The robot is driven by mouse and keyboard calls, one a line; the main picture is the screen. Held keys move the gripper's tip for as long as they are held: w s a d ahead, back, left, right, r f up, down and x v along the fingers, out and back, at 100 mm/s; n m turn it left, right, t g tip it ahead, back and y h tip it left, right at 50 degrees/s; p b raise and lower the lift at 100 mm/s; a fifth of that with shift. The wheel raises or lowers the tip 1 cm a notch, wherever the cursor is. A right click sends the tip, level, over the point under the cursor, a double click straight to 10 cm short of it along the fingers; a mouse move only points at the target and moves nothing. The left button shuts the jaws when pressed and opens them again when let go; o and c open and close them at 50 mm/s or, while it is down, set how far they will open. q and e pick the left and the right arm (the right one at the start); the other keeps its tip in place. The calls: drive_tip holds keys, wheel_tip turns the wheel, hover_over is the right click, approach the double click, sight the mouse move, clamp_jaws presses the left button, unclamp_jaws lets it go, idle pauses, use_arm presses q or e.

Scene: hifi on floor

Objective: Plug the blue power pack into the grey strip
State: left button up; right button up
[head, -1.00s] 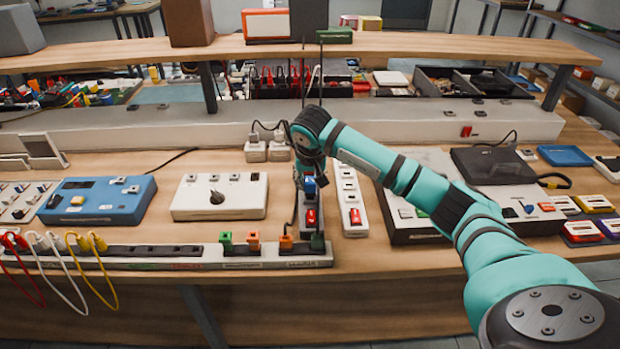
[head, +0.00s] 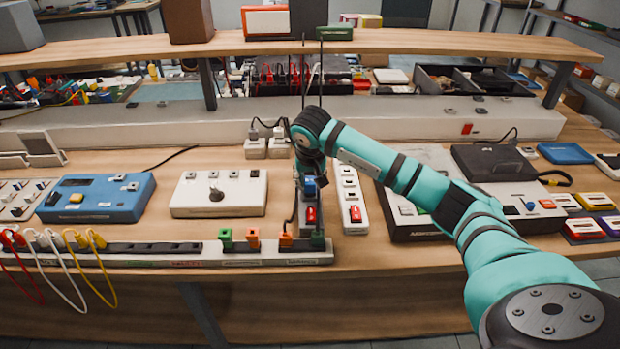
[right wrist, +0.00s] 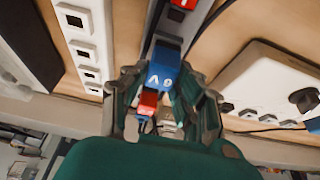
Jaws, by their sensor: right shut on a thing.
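The blue power pack (head: 309,184) is between the fingers of my right gripper (head: 309,178), over the grey strip (head: 301,219). In the right wrist view the blue pack (right wrist: 163,77) shows white marks on its face. My right gripper (right wrist: 165,100) is shut on it, with a finger on each side. The grey strip (right wrist: 172,28) runs under and beyond the pack and carries a red switch (right wrist: 181,4). The pack's underside is hidden, so I cannot tell whether it is seated in a socket. My left gripper is not in view.
A white socket strip (head: 349,188) lies close to the right. A red block (right wrist: 148,102) sits by the pack in the wrist view. A white box with a knob (head: 220,196) is to the left. A long strip with coloured plugs (head: 150,257) runs along the front edge.

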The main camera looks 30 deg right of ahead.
drive_tip(key=shift+f, duration=0.45)
idle(2.0)
drive_tip(key=o, duration=1.1)
drive_tip(key=shift+o, duration=0.2)
drive_tip(key=w+d+r+p+v, duration=0.1)
drive_tip(key=p+v, duration=0.3)
drive_tip(key=v, duration=1.3)
drive_tip(key=shift+w, duration=0.3)
drive_tip(key=shift+r, duration=0.15)
